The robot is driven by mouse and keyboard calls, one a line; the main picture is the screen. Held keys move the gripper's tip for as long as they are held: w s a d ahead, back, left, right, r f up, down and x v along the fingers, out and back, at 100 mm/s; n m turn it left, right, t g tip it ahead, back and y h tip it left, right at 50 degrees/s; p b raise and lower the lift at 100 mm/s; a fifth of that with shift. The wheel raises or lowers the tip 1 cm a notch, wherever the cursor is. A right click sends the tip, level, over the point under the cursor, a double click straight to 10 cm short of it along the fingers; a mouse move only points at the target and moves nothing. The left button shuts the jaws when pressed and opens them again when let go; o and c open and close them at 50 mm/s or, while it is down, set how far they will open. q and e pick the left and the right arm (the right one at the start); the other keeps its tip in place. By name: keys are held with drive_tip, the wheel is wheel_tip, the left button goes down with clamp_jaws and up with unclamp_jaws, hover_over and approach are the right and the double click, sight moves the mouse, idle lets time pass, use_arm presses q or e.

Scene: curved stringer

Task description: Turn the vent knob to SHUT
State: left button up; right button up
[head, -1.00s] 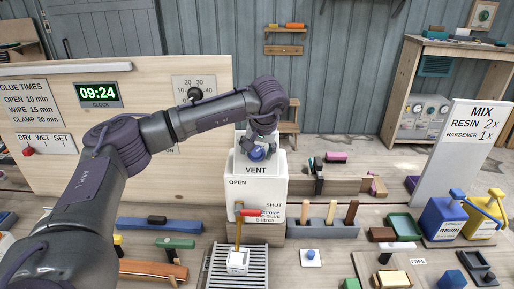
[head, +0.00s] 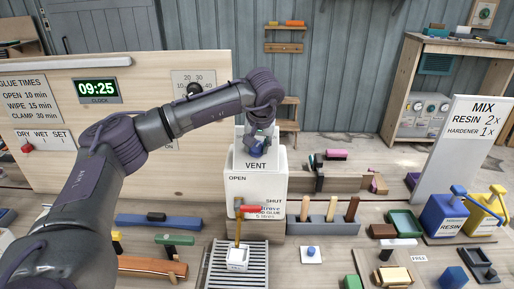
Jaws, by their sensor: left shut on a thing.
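The white vent box (head: 254,190) stands on the bench at the middle, marked VENT, with OPEN at left and SHUT at lower right on its front. My left gripper (head: 257,151) points down at the top of the box and is shut on a blue knob (head: 257,153), which its fingers partly hide. Which way the knob points cannot be told. A red bar (head: 248,209) shows at the front of the box near SHUT; its link to the knob cannot be seen. My right gripper is not in view.
A white pot (head: 238,262) with an upright stick stands on a slatted rack (head: 257,277) before the box. A grey block (head: 322,229) with several wooden handles is to the right. Blue (head: 445,219) and yellow (head: 487,216) containers stand at far right.

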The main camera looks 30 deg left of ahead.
use_arm(q)
drive_tip(key=n+b, duration=0.1)
drive_tip(key=n+h+b, duration=0.1)
drive_tip(key=n+b, duration=0.1)
drive_tip(key=shift+a+f+n+t+b, duration=0.2)
drive_tip(key=shift+f+n+t+b, duration=0.1)
drive_tip(key=shift+t+b, duration=0.1)
drive_tip(key=n+t+h+b, duration=0.1)
drive_tip(key=n+b, duration=0.2)
drive_tip(key=n+t+h+b, duration=0.1)
drive_tip(key=n+b, duration=0.2)
drive_tip(key=b, duration=0.1)
drive_tip(key=shift+s+a, duration=0.1)
drive_tip(key=shift+s, duration=0.05)
drive_tip(key=n+t+b, duration=0.1)
drive_tip(key=n+b, duration=0.1)
drive_tip(key=n, duration=0.1)
drive_tip(key=shift+s+b, duration=0.1)
drive_tip(key=shift+b, duration=0.25)
drive_tip(key=shift+r+n+t+b, duration=0.2)
drive_tip(key=shift+n+t+b, duration=0.4)
drive_tip(key=shift+n+b, duration=0.25)
drive_tip(key=o, duration=1.1)
drive_tip(key=shift+o, duration=0.2)
